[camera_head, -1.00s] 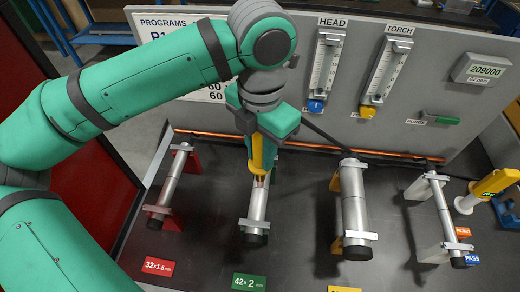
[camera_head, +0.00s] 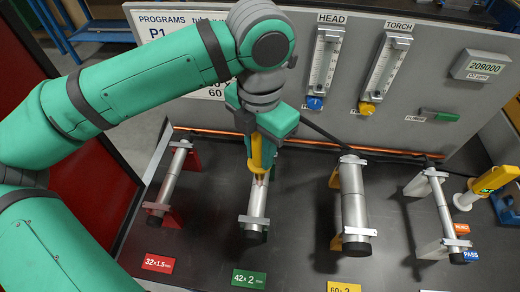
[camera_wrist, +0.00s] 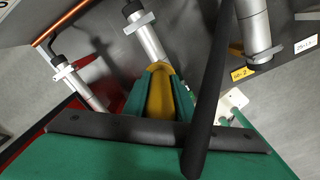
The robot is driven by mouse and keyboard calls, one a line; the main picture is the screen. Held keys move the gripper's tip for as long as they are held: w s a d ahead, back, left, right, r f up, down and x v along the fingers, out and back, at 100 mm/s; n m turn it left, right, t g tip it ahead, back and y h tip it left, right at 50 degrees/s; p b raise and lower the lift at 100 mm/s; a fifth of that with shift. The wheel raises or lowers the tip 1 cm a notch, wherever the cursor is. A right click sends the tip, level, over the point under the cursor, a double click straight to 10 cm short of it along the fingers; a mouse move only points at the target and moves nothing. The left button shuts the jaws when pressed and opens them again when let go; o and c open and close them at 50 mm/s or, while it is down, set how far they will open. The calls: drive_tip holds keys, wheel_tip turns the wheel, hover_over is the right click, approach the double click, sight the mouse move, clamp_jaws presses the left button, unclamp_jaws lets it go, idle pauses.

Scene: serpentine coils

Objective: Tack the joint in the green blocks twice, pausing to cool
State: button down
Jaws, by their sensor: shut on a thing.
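The steel tube in the green blocks (camera_head: 257,203) lies second from the left, by the green 42x2 label (camera_head: 249,280). My gripper (camera_head: 257,150) is shut on a yellow torch (camera_head: 257,163) and holds it pointing down at the middle of this tube. The torch tip is at or very near the tube's joint; I cannot tell if it touches. In the wrist view the torch (camera_wrist: 160,100) sits between the green fingers, with the tube (camera_wrist: 147,38) beyond it. The green blocks are mostly hidden.
Tubes in red blocks (camera_head: 170,182), yellow blocks (camera_head: 355,203) and white blocks (camera_head: 443,213) stand to either side. The back panel carries two flow meters (camera_head: 327,65) and a display (camera_head: 482,68). A black hose crosses the wrist view.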

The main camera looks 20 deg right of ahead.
drive_tip(key=shift+s+f, duration=0.1)
drive_tip(key=shift+f, duration=0.35)
idle(3.6)
drive_tip(key=shift+r, duration=3.6)
drive_tip(key=shift+w, duration=0.2)
